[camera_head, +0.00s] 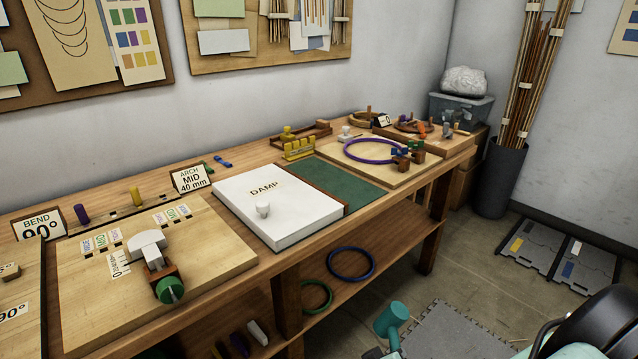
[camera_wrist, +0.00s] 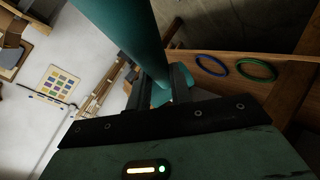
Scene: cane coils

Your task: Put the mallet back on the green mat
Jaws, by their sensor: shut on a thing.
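The teal mallet (camera_head: 391,317) is at the bottom of the head view, in the air in front of the bench, over the floor. Its head is uppermost and the handle runs down to the picture's edge. In the wrist view, the teal mallet (camera_wrist: 118,32) fills the top middle. My gripper (camera_wrist: 165,82) is shut on it, with a dark finger on either side. In the head view, only a little of my gripper shows at the bottom edge. The green mat (camera_head: 350,187) lies flat and bare on the bench, right of the white DAMP slab, well away from the mallet.
The white DAMP slab (camera_head: 290,212) and a board with a purple ring (camera_head: 350,155) flank the mat. A blue ring (camera_head: 351,263) and a green ring (camera_head: 317,296) lie on the lower shelf. The bench's front edge lies between mallet and mat.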

